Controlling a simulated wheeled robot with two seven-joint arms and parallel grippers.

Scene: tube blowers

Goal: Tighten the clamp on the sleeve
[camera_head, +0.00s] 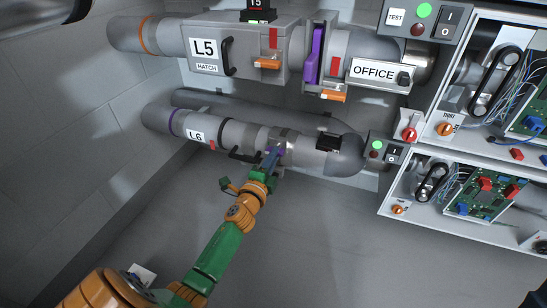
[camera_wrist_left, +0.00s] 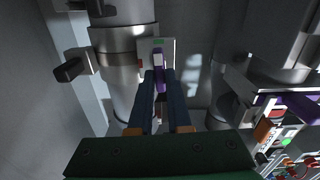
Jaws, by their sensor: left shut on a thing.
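The lower grey tube (camera_head: 232,133) with the L6 label (camera_head: 197,137) runs along the wall. A lighter grey band, apparently the sleeve (camera_head: 287,137), sits on it near the elbow. My left gripper (camera_head: 273,156) reaches the underside of this tube by the band. In the left wrist view, its two dark fingers (camera_wrist_left: 161,84) are shut on a narrow purple lever (camera_wrist_left: 159,76), apparently the clamp's. The fingers hide part of the lever. My right gripper does not show.
A black handle (camera_head: 243,156) hangs beside my left gripper on the lower tube. The upper L5 tube (camera_head: 172,38) has a purple slide plate (camera_head: 316,53) and orange handles. Open electrical boxes (camera_head: 482,190) stand at the right. The floor below is clear.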

